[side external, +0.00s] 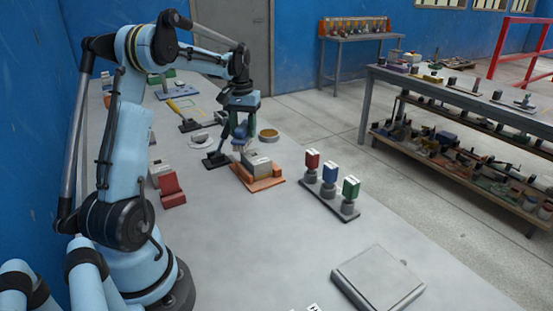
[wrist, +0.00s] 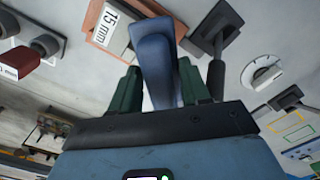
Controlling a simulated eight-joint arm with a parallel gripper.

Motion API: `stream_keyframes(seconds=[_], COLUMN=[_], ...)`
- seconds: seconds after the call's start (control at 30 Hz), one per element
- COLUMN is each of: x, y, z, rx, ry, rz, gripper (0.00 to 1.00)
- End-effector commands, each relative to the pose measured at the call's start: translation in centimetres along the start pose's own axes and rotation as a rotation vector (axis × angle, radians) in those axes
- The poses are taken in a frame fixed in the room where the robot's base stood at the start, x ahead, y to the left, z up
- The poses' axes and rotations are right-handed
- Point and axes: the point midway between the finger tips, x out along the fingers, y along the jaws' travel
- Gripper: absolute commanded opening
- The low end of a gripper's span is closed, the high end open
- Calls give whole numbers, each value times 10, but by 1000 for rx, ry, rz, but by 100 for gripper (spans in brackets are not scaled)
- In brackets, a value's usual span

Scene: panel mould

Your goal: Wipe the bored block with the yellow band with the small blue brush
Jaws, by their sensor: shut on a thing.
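My gripper (side external: 240,135) is shut on the small blue brush, whose blue body (wrist: 156,62) stands between the two green fingers in the wrist view. In the side view the brush hangs just above the back of a pale grey block (side external: 259,165) on an orange base (side external: 268,184). In the wrist view the block's white "15 mm" label (wrist: 106,27) shows beside the brush, and the brush hides part of the block. I cannot make out a bore or a yellow band on it. Whether the brush touches the block is unclear.
A dark stand (side external: 216,159) is close left of the gripper. A round tin (side external: 268,135) stands behind right. A rack (side external: 329,200) with red, blue and green pieces is to the right, and a red holder (side external: 172,190) to the left.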

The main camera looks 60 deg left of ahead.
Motion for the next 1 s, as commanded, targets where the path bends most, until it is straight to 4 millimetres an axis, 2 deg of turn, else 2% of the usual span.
stream_keyframes(seconds=[0.17, 0.6, 1.0], x=[21, 22, 22], y=[0, 30, 2], z=[0, 29, 2], rx=[0, 2, -2], ry=[0, 0, 0], rz=[0, 0, 0], gripper=[22, 22, 22])
